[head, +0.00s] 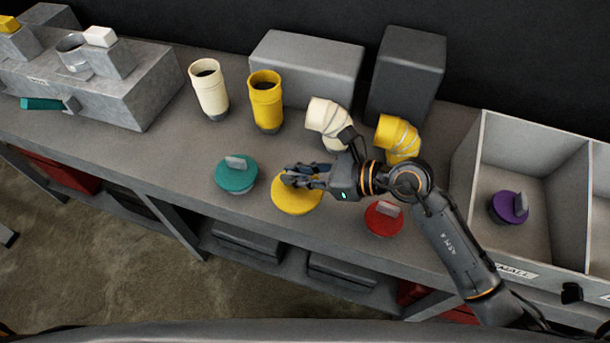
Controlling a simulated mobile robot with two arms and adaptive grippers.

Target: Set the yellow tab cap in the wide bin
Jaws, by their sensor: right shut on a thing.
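The yellow tab cap (297,201) is a flat round disc on the bench, between a teal tab cap (236,180) and a red tab cap (383,221). My right gripper (293,177) is over the yellow cap, shut on its tab, which the fingers hide. The cap appears to be on or just above the bench; I cannot tell which. At the right is a grey divided bin (462,172). Its near compartment holds a purple tab cap (506,207), and its front label seems to read "SMALL". Another compartment is cut off by the right edge. My left gripper is not in view.
Cream (208,91) and yellow (266,104) straight ducts and cream (326,116) and yellow (397,138) elbows stand behind the caps. Grey boxes (306,68) stand at the back. A grey fixture (130,93) is at the left.

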